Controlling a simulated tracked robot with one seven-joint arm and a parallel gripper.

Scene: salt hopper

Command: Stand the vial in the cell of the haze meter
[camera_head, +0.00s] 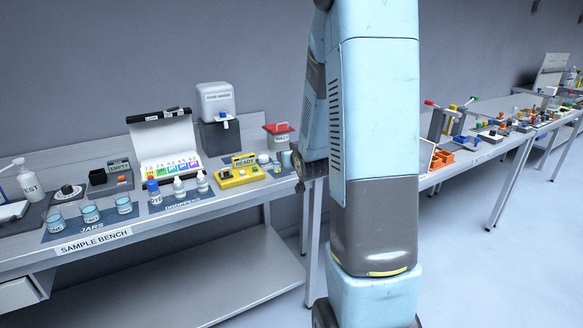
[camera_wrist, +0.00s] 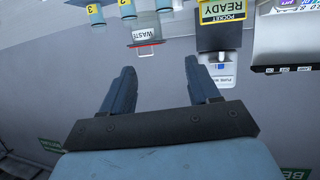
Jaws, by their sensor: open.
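My gripper (camera_wrist: 163,82) is open in the wrist view, with its two dark fingers apart and nothing between them. In the head view my arm hides most of it. On the sample bench (camera_head: 150,232), a dark grey device with a display reading EMPTY (camera_head: 118,167) stands at the back left; it may be the haze meter, but its name is not readable. I cannot make out the vial for certain in either view. A small dark stand (camera_head: 67,192) left of the jars holds something too small to identify.
Jars (camera_head: 91,214) and dropper bottles (camera_head: 178,187) line the bench front. A yellow meter (camera_head: 240,170) reads READY; it also shows in the wrist view (camera_wrist: 222,12). A red-lidded waste bin (camera_head: 278,134) and white-topped dispenser (camera_head: 217,103) stand behind. Another cluttered bench (camera_head: 497,145) is right.

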